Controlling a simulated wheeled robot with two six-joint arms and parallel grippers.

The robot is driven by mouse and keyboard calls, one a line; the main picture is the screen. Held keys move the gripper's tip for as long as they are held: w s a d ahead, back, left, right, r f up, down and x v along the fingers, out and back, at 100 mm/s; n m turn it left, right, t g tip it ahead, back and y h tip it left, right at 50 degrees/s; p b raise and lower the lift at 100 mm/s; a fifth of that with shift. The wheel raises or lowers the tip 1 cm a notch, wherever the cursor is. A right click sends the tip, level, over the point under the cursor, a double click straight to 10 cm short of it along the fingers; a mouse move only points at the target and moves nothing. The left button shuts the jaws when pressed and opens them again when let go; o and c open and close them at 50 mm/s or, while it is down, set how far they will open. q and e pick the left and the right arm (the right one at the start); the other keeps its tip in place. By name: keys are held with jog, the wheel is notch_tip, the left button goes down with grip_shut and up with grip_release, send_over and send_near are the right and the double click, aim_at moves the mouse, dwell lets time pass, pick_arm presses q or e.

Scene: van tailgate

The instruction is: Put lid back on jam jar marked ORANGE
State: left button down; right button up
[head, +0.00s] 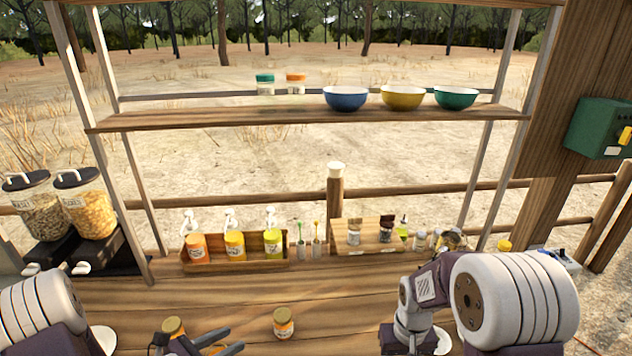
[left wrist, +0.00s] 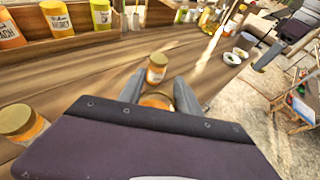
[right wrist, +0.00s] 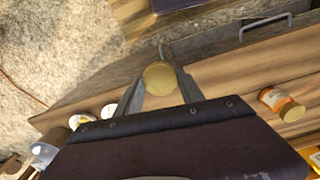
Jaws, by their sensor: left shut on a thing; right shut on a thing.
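My left gripper (head: 236,339) is low over the counter. In the left wrist view its fingers (left wrist: 159,88) are shut around an open jar with orange contents (left wrist: 157,101), mostly hidden by the gripper body. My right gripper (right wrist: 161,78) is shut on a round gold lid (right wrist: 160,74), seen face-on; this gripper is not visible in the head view. A gold-lidded jar (head: 283,323) stands just beyond the left gripper and also shows in the left wrist view (left wrist: 157,69). Another gold-lidded jar (head: 173,328) stands left of the gripper. The jar labels are too small to read.
A wooden box of pump bottles (head: 235,262) and a spice rack (head: 368,235) line the counter's back. Bowls (head: 402,97) stand on the shelf above. Cereal dispensers (head: 85,205) are at left. The counter middle (head: 350,290) is clear.

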pick_arm(q)
jog(key=s+f+m+g, duration=0.1)
jog(key=s+d+f+m+h, duration=0.1)
jog(key=f, duration=0.1)
jog(key=d+f+m+g+h, duration=0.1)
jog(key=shift+s+d+f+g, duration=0.2)
jog(key=shift+s+g, duration=0.1)
jog(key=shift+s, duration=0.1)
pick_arm(e)
jog(key=shift+s+a, duration=0.1)
jog(key=shift+s, duration=0.05)
pick_arm(q)
jog(key=shift+w+d+h, duration=0.1)
jog(key=shift+h, duration=0.2)
jog(key=w+d+f+m+g+h, duration=0.1)
jog(key=d+m+g+h, duration=0.1)
jog(key=d+m+g, duration=0.6)
jog(key=d+g, duration=0.1)
jog(key=d, duration=0.5)
jog(key=shift+w+d+f, duration=0.25)
jog(key=shift+w+f, duration=0.05)
jog(key=shift+f, duration=0.05)
